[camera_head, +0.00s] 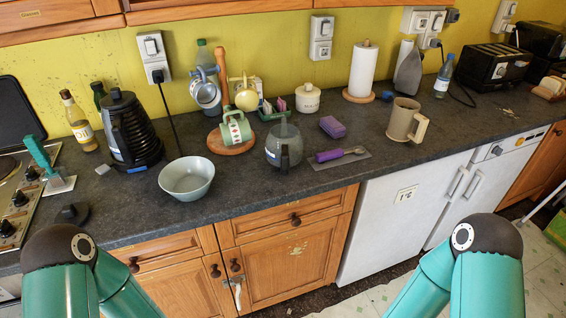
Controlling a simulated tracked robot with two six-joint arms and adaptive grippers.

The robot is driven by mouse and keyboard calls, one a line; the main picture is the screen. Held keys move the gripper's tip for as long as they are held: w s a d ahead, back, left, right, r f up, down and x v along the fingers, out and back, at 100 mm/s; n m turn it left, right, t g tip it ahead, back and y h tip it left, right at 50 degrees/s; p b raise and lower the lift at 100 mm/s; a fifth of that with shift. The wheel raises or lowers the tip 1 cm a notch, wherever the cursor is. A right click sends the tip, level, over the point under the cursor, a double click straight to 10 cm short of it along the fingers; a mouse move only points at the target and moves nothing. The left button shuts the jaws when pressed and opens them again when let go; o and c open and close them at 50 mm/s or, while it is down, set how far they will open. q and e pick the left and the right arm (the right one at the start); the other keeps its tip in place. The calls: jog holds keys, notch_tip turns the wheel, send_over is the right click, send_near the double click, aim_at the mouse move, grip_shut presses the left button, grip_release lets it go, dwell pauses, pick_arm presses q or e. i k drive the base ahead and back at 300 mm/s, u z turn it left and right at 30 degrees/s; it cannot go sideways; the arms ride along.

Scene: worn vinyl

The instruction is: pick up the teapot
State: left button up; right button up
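The teapot (285,138) looks like the rounded grey-green pot standing upright near the middle of the dark worktop (230,205), close to its front edge. A dark upright part shows on its near side; I cannot tell whether it is the handle or the spout. Nothing holds the pot. Only bent teal links of my two arms show at the bottom left and bottom right, well short of the pot. Neither of my grippers is in view.
A pale bowl (187,180) stands left of the pot, a mug tree on a round wooden base (232,147) behind left. A purple-handled trowel (340,155) lies close on the right, with a purple box (333,127) behind. A beige mug (404,120) stands farther right.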

aim_at(284, 143)
jog(key=z, duration=0.35)
jog(key=k, duration=0.2)
jog(key=z, duration=0.45)
jog(key=i, duration=1.05)
jog(key=u, duration=1.95)
jog(key=k, duration=0.9)
jog(key=u, duration=0.1)
jog(key=i, duration=0.55)
jog(key=u, duration=0.05)
